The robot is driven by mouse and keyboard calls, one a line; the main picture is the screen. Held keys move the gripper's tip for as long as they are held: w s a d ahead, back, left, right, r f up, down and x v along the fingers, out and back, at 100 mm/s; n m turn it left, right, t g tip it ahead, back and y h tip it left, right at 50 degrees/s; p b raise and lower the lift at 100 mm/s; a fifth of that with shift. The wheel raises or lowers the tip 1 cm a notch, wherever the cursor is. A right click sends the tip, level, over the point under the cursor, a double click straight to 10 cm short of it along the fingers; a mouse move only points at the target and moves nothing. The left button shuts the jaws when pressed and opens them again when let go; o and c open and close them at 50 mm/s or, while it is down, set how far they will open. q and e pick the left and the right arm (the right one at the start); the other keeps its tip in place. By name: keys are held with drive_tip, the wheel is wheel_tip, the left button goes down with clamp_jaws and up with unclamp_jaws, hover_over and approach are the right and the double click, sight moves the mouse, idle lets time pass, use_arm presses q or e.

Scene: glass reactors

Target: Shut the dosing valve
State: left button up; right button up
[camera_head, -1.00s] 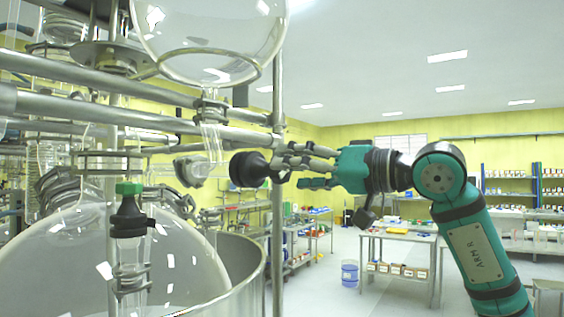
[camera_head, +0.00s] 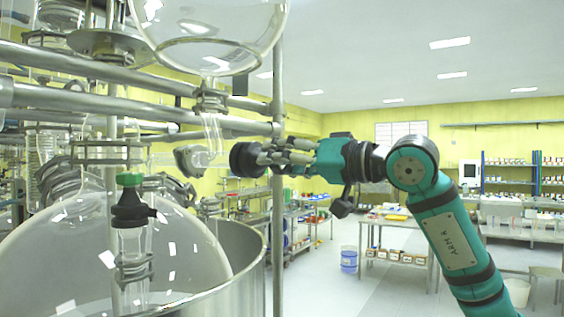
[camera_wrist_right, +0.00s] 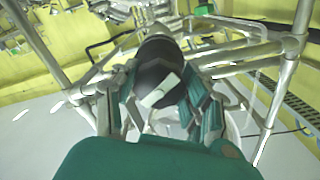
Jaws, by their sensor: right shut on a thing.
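The dosing valve's round black knob (camera_head: 245,160) sits at the right end of a short horizontal glass side piece (camera_head: 197,158), under the outlet of the large glass vessel (camera_head: 215,25). My right gripper (camera_head: 268,158) reaches it from the right, with its fingers closed around the knob. In the right wrist view the dark knob (camera_wrist_right: 160,62) lies between the two fingers of my gripper (camera_wrist_right: 168,92), and a pale mark shows on its near face. The valve's inside is hidden, so I cannot tell its position. My left gripper is not in view.
Metal rails (camera_head: 150,107) run just above the knob, and an upright post (camera_head: 278,220) stands close to my fingers. A black stopper with a green top (camera_head: 131,205) stands at the lower left, by a big round glass vessel (camera_head: 60,255).

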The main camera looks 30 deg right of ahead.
drive_tip(key=shift+m, duration=0.5)
drive_tip(key=shift+c, duration=0.3)
drive_tip(key=shift+m, duration=0.3)
drive_tip(key=m+p, duration=0.1)
drive_tip(key=m, duration=0.4)
drive_tip(key=shift+r, duration=0.1)
drive_tip(key=m, duration=0.3)
drive_tip(key=shift+m, duration=0.3)
drive_tip(key=m, duration=0.3)
drive_tip(key=shift+a+m, duration=0.1)
drive_tip(key=shift+m, duration=0.2)
drive_tip(key=m, duration=0.6)
drive_tip(key=shift+r, duration=0.1)
drive_tip(key=m, duration=0.4)
drive_tip(key=shift+m, duration=1.6)
